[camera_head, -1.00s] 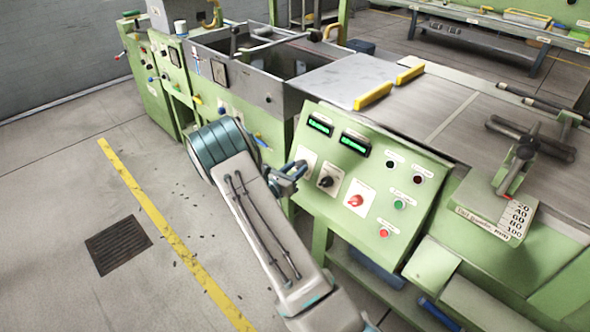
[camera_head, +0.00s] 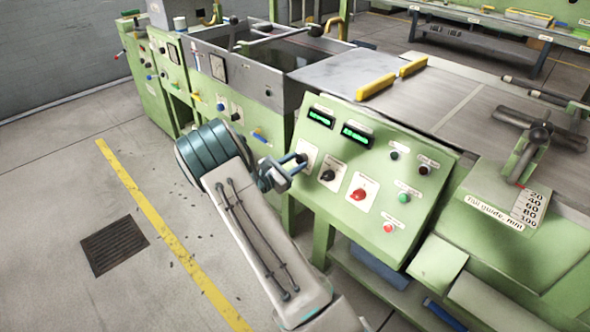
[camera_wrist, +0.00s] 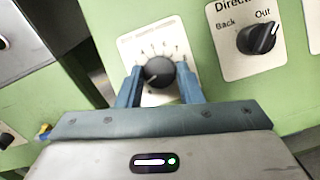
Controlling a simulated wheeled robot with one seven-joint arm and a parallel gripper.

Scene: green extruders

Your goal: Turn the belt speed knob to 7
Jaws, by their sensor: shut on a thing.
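A black round knob (camera_wrist: 158,73) with a white pointer line sits on a white scale plate (camera_wrist: 150,46) in the wrist view. Its pointer slants to the lower left; the scale numbers are too blurred to read. My gripper (camera_wrist: 161,77) has a blue finger on each side of this knob and is shut on it. In the head view my gripper (camera_head: 294,164) is at the left end of the sloped green panel (camera_head: 327,222), over the leftmost plate (camera_head: 306,152). The knob itself is hidden there.
A black direction knob (camera_wrist: 258,38), marked Back and Out, is close on the right, pointing towards Out. Two green displays (camera_head: 320,118) are above. Free floor lies left.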

